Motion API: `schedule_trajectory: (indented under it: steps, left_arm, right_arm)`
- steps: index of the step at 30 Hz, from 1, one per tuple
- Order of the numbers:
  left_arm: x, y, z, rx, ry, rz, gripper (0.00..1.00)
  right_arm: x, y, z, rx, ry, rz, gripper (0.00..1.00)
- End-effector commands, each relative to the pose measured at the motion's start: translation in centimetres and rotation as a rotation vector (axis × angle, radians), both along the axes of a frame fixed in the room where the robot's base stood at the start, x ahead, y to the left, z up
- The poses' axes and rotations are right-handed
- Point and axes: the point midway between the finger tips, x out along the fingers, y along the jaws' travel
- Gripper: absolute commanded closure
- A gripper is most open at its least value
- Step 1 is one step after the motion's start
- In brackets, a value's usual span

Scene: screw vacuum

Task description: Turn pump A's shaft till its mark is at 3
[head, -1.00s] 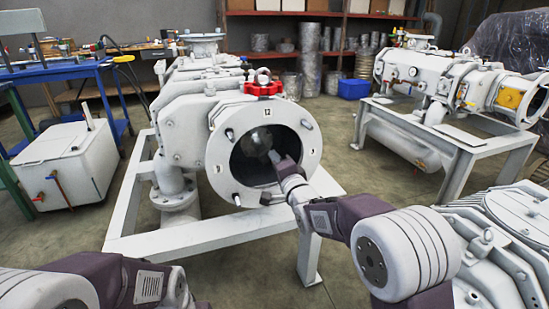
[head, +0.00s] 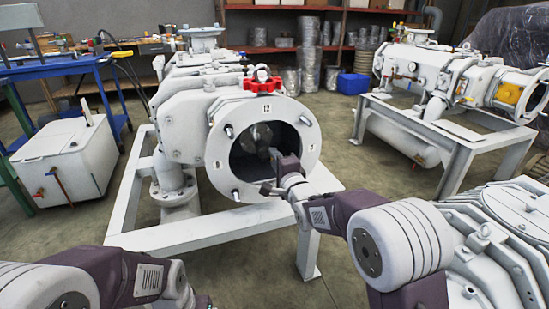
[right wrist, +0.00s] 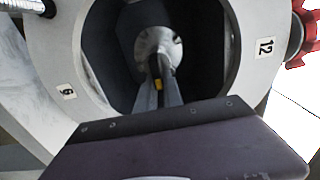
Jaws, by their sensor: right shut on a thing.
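Pump A, the near white pump (head: 180,112), has a round open flange facing me, with a 12 plate (head: 267,107) at its top. Inside the dark opening is its shaft (head: 258,135), which also shows in the right wrist view as a round bolted metal piece with a thin middle (right wrist: 158,45). My right gripper (head: 274,158) reaches into the opening. In the right wrist view its fingers (right wrist: 158,78) are close together on the shaft, with a small yellow mark (right wrist: 158,84) between them. The fingers partly hide the shaft. My left gripper is out of view.
A red handwheel (head: 262,86) sits above the flange, and bolts stick out of its rim. A white frame (head: 230,230) carries the pump. A second pump (head: 450,80) stands at the right rear.

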Motion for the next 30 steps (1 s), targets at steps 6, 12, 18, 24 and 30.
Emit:
schedule_trajectory:
  steps: [6, 12, 18, 24, 30]
  left_arm:
    - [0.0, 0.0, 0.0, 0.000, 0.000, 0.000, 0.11]
    - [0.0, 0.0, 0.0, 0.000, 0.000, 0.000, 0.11]
    - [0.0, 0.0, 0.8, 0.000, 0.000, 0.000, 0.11]
    - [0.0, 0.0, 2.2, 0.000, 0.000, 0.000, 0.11]
    - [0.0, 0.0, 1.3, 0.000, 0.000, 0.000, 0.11]
  right_arm:
    - [0.0, 0.0, -0.1, -0.001, 0.003, 0.000, 0.67]
    - [0.0, 0.0, -0.1, -0.002, 0.002, 0.000, 0.67]
    - [-1.4, -0.5, 0.2, -0.002, 0.003, 0.000, 0.67]
    - [-5.1, -1.7, 0.2, -0.001, 0.004, -0.001, 0.67]
    - [-8.0, -2.6, -0.3, 0.000, 0.001, -0.001, 0.67]
